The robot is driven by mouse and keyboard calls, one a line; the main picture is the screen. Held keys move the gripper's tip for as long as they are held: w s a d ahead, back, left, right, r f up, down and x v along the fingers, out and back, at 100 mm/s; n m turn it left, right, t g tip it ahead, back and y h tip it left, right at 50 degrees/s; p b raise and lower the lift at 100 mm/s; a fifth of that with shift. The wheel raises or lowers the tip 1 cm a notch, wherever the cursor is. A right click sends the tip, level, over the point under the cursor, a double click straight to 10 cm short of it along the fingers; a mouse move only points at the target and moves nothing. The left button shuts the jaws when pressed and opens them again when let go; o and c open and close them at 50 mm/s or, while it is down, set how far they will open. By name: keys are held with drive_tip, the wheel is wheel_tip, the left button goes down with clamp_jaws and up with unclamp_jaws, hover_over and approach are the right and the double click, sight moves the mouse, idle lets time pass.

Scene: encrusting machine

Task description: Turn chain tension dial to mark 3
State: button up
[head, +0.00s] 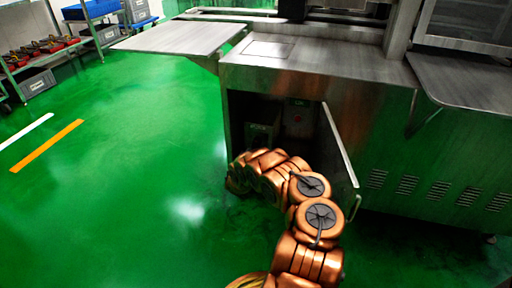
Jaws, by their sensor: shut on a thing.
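The steel encrusting machine (312,78) stands at centre and right, with its lower compartment open. My copper-coloured arm reaches from the bottom of the head view up into the lower part of this opening. My gripper is hidden behind my own arm links, so its fingers do not show. I cannot make out the chain tension dial or its marks. Inside the dark compartment are a box with a small label (260,134) and a panel with a small red spot (297,118), too small to read.
The open compartment door (340,146) stands close to the right of my arm. A steel side table (182,37) juts out left of the machine. A shelf rack (45,58) with red items and grey bins stands far left. The green floor (120,180) at left is clear.

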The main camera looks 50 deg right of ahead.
idle(0.4)
drive_tip(key=o, duration=1.1)
drive_tip(key=shift+o, duration=0.2)
drive_tip(key=shift+a, duration=0.15)
drive_tip(key=v, duration=1.1)
drive_tip(key=shift+s+a, duration=0.2)
drive_tip(key=shift+a, duration=0.1)
